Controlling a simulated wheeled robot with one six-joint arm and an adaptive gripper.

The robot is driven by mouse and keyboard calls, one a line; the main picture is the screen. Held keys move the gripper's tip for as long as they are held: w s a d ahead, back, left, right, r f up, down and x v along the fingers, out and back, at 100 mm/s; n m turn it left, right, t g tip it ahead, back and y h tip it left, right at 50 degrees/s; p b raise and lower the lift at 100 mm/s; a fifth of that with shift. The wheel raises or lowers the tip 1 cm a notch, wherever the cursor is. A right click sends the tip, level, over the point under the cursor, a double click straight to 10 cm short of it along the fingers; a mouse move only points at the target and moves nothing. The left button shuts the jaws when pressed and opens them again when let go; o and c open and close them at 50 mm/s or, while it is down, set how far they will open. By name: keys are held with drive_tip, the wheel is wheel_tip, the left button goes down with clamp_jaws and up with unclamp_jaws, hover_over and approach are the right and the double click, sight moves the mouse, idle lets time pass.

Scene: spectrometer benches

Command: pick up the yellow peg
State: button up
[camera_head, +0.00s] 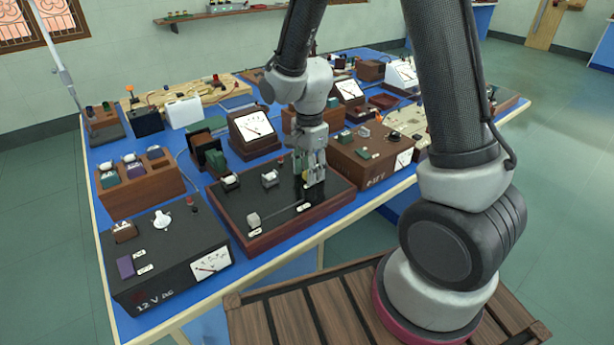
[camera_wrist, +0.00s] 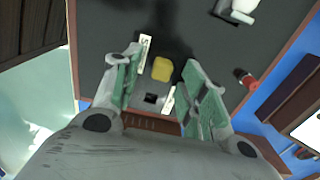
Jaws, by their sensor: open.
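The yellow peg (camera_wrist: 162,69) shows in the wrist view from above, over the dark panel of a wood-rimmed board (camera_wrist: 112,22). It lies between my two fingers, with a visible gap to each side. My gripper (camera_head: 309,180) is open and points down over the right part of the same board (camera_head: 262,243) in the head view. In that view the fingers cover the peg's place, so I cannot make the peg out clearly. How high the fingertips are above the panel is hard to tell.
White labels (camera_wrist: 145,50) lie close to the peg. A red and black terminal (camera_wrist: 244,78) stands right of my fingers. A black power box (camera_head: 170,255) stands left of the board, and a brown meter box (camera_head: 345,152) stands close on its right.

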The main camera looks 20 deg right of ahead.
drive_tip(key=shift+c, duration=0.2)
drive_tip(key=c, duration=0.9)
